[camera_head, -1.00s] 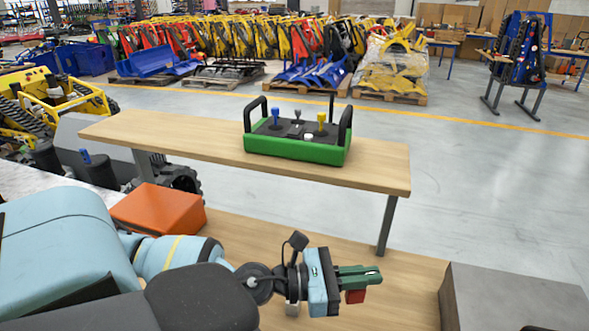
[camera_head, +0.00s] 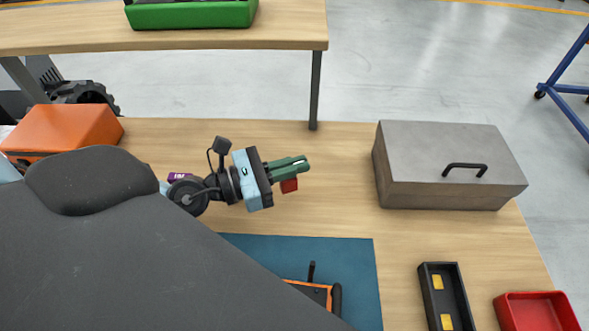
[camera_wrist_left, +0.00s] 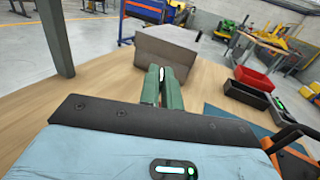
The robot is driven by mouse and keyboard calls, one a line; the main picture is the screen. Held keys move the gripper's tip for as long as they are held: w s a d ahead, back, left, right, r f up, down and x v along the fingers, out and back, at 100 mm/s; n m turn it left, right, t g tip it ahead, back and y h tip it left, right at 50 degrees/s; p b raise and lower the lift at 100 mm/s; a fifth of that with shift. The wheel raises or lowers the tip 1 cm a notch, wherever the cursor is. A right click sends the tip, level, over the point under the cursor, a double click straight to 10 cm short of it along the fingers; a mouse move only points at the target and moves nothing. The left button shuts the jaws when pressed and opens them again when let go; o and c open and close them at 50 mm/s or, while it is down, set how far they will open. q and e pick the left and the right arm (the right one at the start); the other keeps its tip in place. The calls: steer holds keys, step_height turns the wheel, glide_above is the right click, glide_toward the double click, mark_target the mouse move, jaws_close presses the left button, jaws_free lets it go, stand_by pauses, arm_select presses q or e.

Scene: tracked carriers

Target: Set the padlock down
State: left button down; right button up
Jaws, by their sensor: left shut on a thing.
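The padlock (camera_head: 289,185) shows as a small red block under the fingers of my left gripper (camera_head: 303,162). The gripper's green fingers are shut on it and point to the right, above the wooden table. My right gripper is not in view.
A grey box (camera_head: 440,150) with a black handle stands right of the gripper. A blue mat (camera_head: 350,260) carries an orange-and-black device (camera_head: 320,293). A black tray (camera_head: 460,290) with yellow pieces and a red bin (camera_head: 538,310) lie at right. An orange box (camera_head: 70,128) is at left.

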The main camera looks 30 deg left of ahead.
arm_select(q)
steer(key=shift+f, duration=0.1)
steer(key=shift+f+b, duration=0.85)
steer(key=shift+f, duration=0.85)
steer(key=shift+f, duration=0.15)
steer(key=c, duration=1.6)
jaws_free()
